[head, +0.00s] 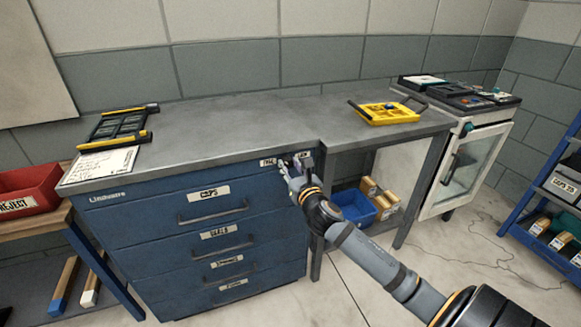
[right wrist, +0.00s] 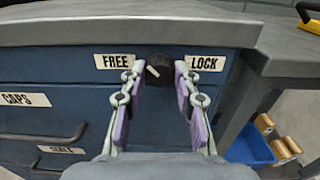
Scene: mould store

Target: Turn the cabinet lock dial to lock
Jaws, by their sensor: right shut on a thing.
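The blue drawer cabinet (head: 180,232) stands under the grey worktop, with its lock dial at the top right corner. In the right wrist view the dial (right wrist: 158,66) is a dark round knob with a white pointer line slanting to the upper left, on the side of the FREE label (right wrist: 115,61). The LOCK label (right wrist: 204,63) is to its right. My right gripper (right wrist: 157,72) is shut on the dial, one finger on each side. In the head view my right gripper (head: 292,172) hides most of the dial. My left gripper is out of view.
The worktop edge (right wrist: 130,32) overhangs just above the dial. A yellow tray (head: 388,113) and a dark rack (head: 120,127) lie on top. A blue bin (head: 352,207) stands under the right part. Drawer handles (head: 212,214) stick out below the dial's left.

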